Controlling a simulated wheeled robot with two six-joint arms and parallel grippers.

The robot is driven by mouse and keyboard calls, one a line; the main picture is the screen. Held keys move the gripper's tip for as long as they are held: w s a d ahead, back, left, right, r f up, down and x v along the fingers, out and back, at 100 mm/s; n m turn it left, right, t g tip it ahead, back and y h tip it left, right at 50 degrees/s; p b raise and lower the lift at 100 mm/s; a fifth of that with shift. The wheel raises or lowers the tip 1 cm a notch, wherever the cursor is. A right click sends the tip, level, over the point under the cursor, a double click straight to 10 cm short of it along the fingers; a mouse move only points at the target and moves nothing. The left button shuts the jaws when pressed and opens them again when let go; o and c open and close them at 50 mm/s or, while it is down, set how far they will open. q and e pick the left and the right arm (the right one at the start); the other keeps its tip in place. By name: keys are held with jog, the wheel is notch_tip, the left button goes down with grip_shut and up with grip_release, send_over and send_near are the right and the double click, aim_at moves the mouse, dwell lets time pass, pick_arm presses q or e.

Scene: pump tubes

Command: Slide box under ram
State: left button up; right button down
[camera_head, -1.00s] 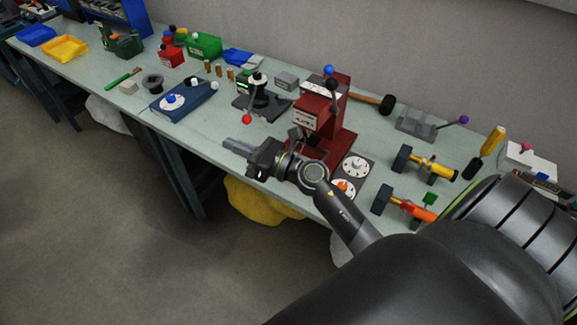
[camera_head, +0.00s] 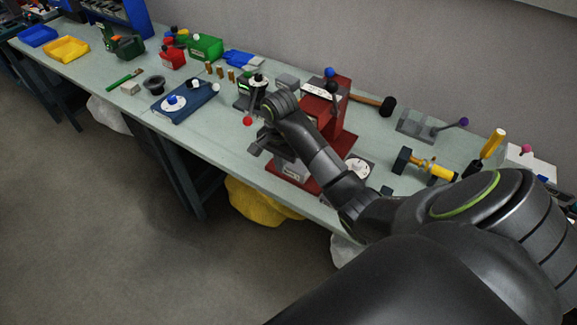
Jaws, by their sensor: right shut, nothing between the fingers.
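A red press (camera_head: 340,112) stands on the bench right of centre, with a dark-knobbed lever at its top. My right arm crosses in front of it and hides its ram and most of its lower front. A small grey box (camera_head: 287,81) sits behind and left of the press; I cannot tell whether it is the task's box. My right gripper (camera_head: 259,149) is shut and empty, low in front and left of the press, near the bench's front edge. A pale labelled face (camera_head: 294,171) shows just below the gripper, partly hidden. My left gripper is out of view.
A black device (camera_head: 252,92) with a red-knobbed lever (camera_head: 247,121) stands just left of my gripper. A blue plate (camera_head: 185,102) lies further left. A mallet (camera_head: 386,106) and yellow-handled tools (camera_head: 432,168) lie to the right. The bench's front strip left of the gripper is clear.

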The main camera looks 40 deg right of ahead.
aim_at(297, 167)
notch_tip(297, 167, down, 10)
jog(key=b, duration=1)
jog(key=shift+d+f, duration=0.2)
jog(key=shift+d, duration=0.1)
jog(key=shift+w+d+r, duration=0.2)
jog(key=shift+w+d, duration=0.05)
jog(key=shift+d, duration=0.3)
jog(key=shift+w+d+r, duration=0.15)
jog(key=shift+w+d, duration=0.1)
jog(key=shift+d, duration=0.3)
jog(key=shift+w+d+p, duration=0.2)
jog(key=shift+d+p, duration=0.15)
jog(key=shift+d, duration=0.15)
jog(key=shift+f, duration=0.1)
jog(key=shift+d, duration=0.1)
